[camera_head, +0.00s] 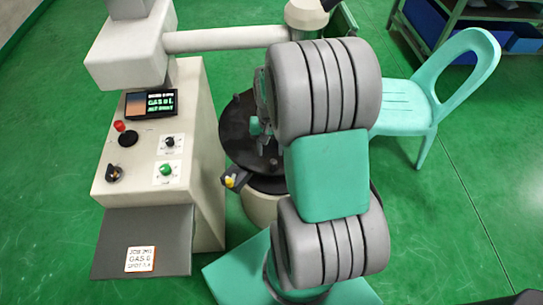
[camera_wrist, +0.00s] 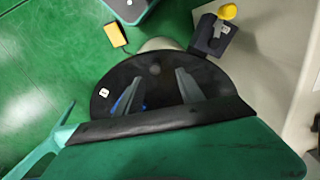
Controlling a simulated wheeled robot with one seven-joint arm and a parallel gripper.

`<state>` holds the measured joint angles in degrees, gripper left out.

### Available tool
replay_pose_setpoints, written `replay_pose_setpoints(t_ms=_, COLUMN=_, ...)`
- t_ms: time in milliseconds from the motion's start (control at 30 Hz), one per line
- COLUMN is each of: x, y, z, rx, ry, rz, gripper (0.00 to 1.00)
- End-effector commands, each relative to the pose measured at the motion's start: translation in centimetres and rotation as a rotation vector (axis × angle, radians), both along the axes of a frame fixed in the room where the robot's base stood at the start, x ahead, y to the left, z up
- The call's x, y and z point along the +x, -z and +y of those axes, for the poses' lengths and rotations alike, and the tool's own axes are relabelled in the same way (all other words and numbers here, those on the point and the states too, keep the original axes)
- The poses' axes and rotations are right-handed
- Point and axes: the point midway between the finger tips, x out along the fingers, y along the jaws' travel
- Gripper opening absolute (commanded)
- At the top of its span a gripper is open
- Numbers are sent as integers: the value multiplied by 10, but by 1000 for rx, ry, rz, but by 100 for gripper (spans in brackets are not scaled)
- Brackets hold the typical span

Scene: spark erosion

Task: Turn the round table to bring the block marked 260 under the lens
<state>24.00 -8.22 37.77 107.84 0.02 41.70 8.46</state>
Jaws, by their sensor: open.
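The round table (camera_head: 236,135) is a dark disc on a pale round base, partly hidden behind my arm in the head view. It also shows in the wrist view (camera_wrist: 150,68), beneath my gripper (camera_wrist: 160,76), whose two grey fingers are apart with nothing seen between them. A small white tag (camera_wrist: 104,92) lies near the table's left edge, its marking too small to read. A bit of blue shows beside the left finger. I cannot make out the block marked 260. The pale head (camera_head: 305,14) at the end of the machine's horizontal arm stands above; its lens cannot be made out.
A yellow-knobbed dark fitting (camera_wrist: 211,35) sits at the table's rim. The control cabinet (camera_head: 150,160) with screen and knobs stands left. A turquoise chair (camera_head: 405,105) stands right. A yellow pedal (camera_wrist: 115,34) lies on the green floor.

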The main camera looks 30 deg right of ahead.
Motion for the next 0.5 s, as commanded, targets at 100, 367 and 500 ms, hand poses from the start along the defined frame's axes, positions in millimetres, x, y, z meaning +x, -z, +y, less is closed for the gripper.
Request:
replay_pose_setpoints(t_ms=100, x=-4, y=22, z=-11, rx=9, ry=45, rz=19, gripper=45)
replay_pose_setpoints(t_ms=367, x=-5, y=70, z=-10, rx=9, ry=43, rz=19, gripper=45)
replay_pose_setpoints(t_ms=500, x=-4, y=88, z=-11, rx=8, ry=42, rz=17, gripper=45)
